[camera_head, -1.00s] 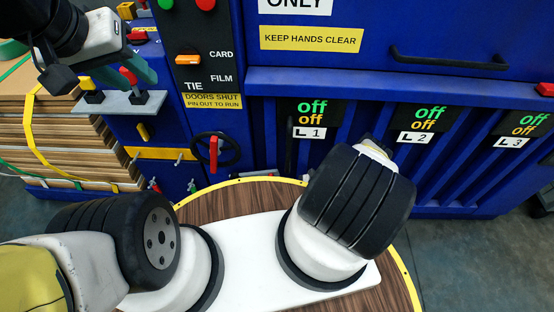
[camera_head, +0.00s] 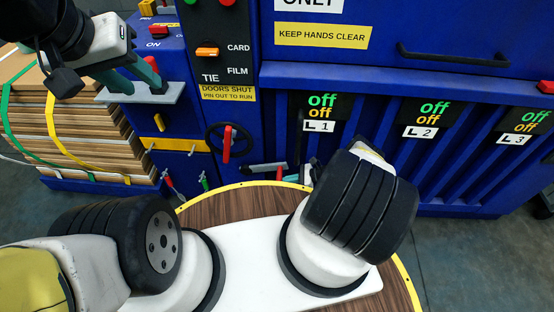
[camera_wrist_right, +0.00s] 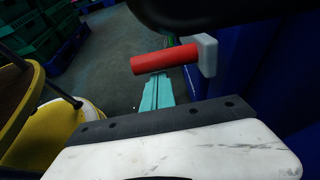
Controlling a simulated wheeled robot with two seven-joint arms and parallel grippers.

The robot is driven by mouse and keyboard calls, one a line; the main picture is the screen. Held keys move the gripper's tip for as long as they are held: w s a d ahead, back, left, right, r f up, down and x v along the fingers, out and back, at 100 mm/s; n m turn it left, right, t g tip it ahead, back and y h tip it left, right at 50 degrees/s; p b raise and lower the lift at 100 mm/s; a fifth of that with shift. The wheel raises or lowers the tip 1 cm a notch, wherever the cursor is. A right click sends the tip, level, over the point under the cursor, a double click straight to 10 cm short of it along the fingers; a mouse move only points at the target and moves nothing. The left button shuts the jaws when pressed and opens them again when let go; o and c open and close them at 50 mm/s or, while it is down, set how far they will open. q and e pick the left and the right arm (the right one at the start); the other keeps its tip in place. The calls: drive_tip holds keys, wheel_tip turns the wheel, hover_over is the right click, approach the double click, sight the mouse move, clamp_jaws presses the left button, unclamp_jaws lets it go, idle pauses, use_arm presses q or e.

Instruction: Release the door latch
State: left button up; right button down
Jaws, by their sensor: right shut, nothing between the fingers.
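The blue machine (camera_head: 285,105) has a front handwheel (camera_head: 213,133) with an upright red handle (camera_head: 226,148). A dark, level bar (camera_head: 266,167) shows just right of it, low on the door; I cannot tell its exact link to the latch. My right gripper (camera_wrist_right: 157,92) is shut and empty, its teal fingers just below a red grip (camera_wrist_right: 163,59) on a grey block (camera_wrist_right: 207,55) in the right wrist view; touch is unclear. In the head view my right arm mostly hides it. My left gripper (camera_head: 133,79) is open, fingers apart beside the levers on a grey shelf (camera_head: 172,94).
A strapped cardboard stack (camera_head: 75,130) stands at the left. A round wooden table (camera_head: 250,203) with a yellow edge lies below my arms. The machine's black door handle (camera_head: 450,60) is at upper right. Yellow-and-brown objects (camera_wrist_right: 45,135) show at left in the wrist view.

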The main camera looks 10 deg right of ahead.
drive_tip(key=shift+r, duration=0.2)
idle(0.3)
drive_tip(key=shift+w+a+r+h, duration=0.15)
drive_tip(key=shift+r+h, duration=0.15)
drive_tip(key=shift+r, duration=0.3)
drive_tip(key=shift+s+a+r+h, duration=0.1)
drive_tip(key=shift+r+h, duration=0.2)
drive_tip(key=shift+r, duration=0.3)
